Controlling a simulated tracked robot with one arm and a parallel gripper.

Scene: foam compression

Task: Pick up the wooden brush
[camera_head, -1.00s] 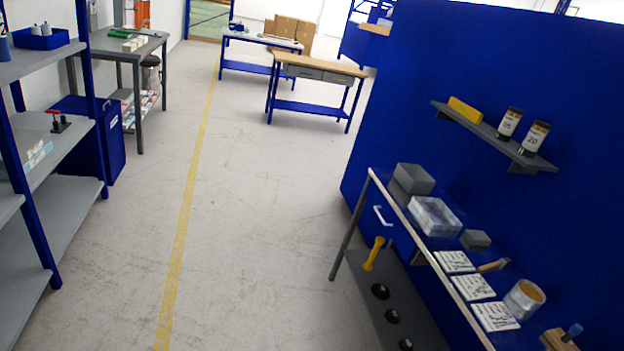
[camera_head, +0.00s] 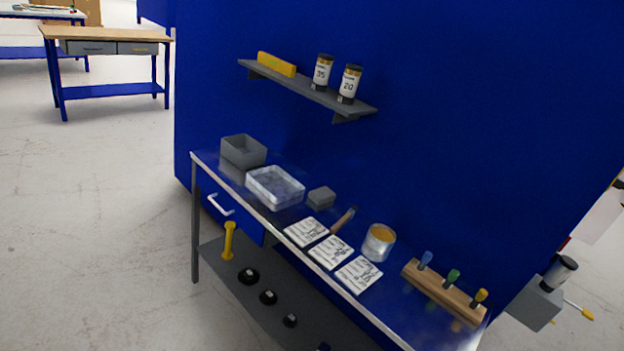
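A small wooden-handled item (camera_head: 343,219), which looks like the wooden brush, lies on the blue top of the workbench (camera_head: 400,296) against the blue wall. It is behind the white printed cards and left of a round tin (camera_head: 379,242). Its lower end is partly hidden near the cards, and it is too small to make out bristles. My gripper is not in view.
On the bench are a grey bin (camera_head: 243,151), a clear tray (camera_head: 274,187), a grey block (camera_head: 321,197), several white cards (camera_head: 331,251) and a wooden rack (camera_head: 444,291) with coloured handles. A wall shelf (camera_head: 306,93) hangs above. Open floor (camera_head: 100,220) lies left.

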